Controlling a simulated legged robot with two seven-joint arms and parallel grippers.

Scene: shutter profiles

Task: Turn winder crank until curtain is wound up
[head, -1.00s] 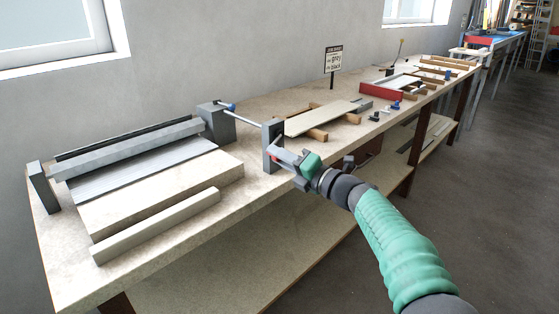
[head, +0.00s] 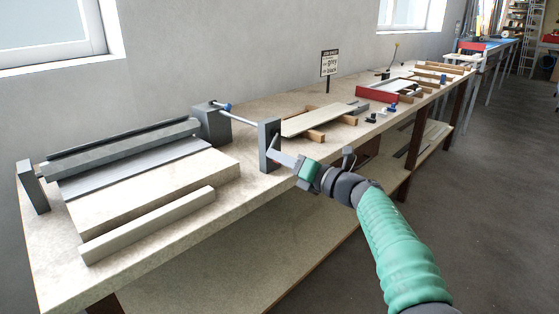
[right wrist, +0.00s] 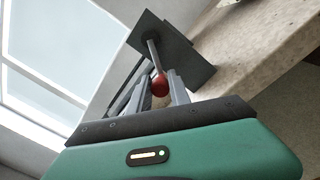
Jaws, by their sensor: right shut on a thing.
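The winder stands on the bench. Its faceted grey roller (head: 125,148) lies between a left end bracket (head: 33,187) and a grey block (head: 212,123). A flat grey curtain (head: 140,168) lies in front of the roller. A thin shaft (head: 240,115) runs from the block to an upright grey plate (head: 268,146). My right gripper (head: 284,159) is at the near side of this plate. In the right wrist view, the crank's red knob (right wrist: 160,86) and rod (right wrist: 152,55) show between the fingers (right wrist: 161,92), which are shut on the crank. My left gripper is out of view.
A pale board (head: 200,175) and bar (head: 150,224) lie in front of the curtain. Right of the plate are a long panel (head: 318,118) on wooden blocks, a small sign (head: 330,64) and a red tray (head: 377,94). A lower shelf (head: 240,262) runs below the bench.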

